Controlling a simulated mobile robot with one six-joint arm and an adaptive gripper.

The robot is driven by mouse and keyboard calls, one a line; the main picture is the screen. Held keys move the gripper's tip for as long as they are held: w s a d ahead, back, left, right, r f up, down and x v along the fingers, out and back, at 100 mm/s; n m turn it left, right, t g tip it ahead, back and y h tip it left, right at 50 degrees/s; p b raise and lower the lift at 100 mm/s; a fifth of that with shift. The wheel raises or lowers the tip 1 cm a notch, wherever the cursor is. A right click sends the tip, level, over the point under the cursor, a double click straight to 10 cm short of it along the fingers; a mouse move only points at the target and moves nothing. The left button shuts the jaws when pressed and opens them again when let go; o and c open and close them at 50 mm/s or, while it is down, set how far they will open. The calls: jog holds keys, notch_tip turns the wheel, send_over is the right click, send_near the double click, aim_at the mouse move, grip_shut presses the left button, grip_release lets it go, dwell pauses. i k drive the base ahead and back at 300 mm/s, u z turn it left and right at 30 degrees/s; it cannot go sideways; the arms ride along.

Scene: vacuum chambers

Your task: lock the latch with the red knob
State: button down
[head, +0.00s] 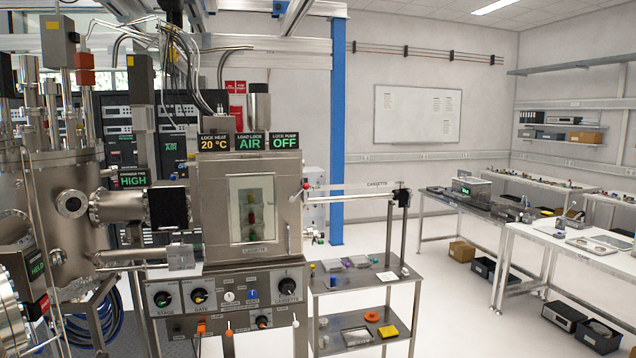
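The load-lock box (222,215) stands left of centre in the head view, a steel box with a tall window (252,208) in its front. The front door appears closed against the box. Small red and green items show behind the window. My gripper is not in view.
A control panel (225,292) with dials and levers sits below the box. A steel cart (392,272) with small items stands to the right, under a horizontal rod (350,187). A blue post (338,130) rises behind. Open floor (460,310) lies between cart and benches.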

aim_at(305, 186)
jog(key=z, duration=0.1)
jog(key=i, duration=1.45)
jog(key=u, duration=0.6)
